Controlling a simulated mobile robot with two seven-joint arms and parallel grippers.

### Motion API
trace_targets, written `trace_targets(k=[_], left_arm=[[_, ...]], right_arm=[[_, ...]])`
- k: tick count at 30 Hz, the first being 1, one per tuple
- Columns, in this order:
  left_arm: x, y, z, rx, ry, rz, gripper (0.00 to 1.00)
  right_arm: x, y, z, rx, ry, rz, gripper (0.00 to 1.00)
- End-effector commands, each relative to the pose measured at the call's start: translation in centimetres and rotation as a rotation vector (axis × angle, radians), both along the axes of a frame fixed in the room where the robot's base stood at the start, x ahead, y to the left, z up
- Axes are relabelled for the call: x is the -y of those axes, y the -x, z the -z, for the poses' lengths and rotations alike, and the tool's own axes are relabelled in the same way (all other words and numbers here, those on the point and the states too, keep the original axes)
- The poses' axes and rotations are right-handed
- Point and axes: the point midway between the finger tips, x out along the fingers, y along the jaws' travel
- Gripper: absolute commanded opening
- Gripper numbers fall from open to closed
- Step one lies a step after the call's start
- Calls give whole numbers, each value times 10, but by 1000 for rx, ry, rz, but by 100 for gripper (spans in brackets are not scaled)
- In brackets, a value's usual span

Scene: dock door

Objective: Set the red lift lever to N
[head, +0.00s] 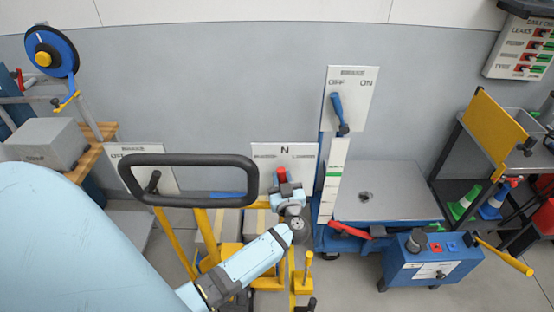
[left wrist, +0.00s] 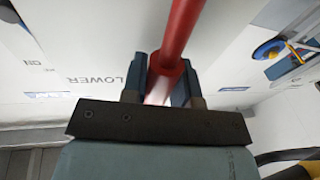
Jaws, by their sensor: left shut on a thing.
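The red lift lever (head: 281,174) stands in front of a white label plate (head: 270,150) marked N at the top middle, with smaller words at either side. Its red top points up, just under the N and a touch left of it. My left gripper (head: 287,190) is shut on the lever below its top and hides its lower part. In the left wrist view the red rod (left wrist: 183,28) runs between the two fingers of my left gripper (left wrist: 163,85), and the word LOWER shows on the plate behind. My right gripper is not in view.
A black loop handle (head: 190,158) on yellow posts stands left of the lever. A white OFF/ON panel (head: 349,98) with a blue lever (head: 338,108) stands to the right, above a grey-topped blue table (head: 400,185). A blue control box (head: 425,262) is at the lower right.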

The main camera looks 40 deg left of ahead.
Motion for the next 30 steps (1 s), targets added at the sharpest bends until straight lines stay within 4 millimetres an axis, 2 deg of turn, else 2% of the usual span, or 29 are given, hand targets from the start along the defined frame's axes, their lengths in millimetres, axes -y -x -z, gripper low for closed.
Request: trace_targets(k=[1, 6, 21, 22, 24, 25, 30], left_arm=[[2, -1, -3, -14, -13, 1, 0], [5, -4, -1, -42, -46, 1, 0], [6, -5, 1, -51, -60, 1, 0], [6, -5, 1, -51, -60, 1, 32], [6, -5, 1, -51, -60, 1, 48], [6, -5, 1, -51, -60, 1, 53], [6, -5, 0, -51, -60, 1, 53]], right_arm=[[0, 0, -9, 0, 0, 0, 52], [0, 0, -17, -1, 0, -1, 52], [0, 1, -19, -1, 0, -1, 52], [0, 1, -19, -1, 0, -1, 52], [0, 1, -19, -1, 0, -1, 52], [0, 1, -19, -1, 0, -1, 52], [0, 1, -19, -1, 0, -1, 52]])
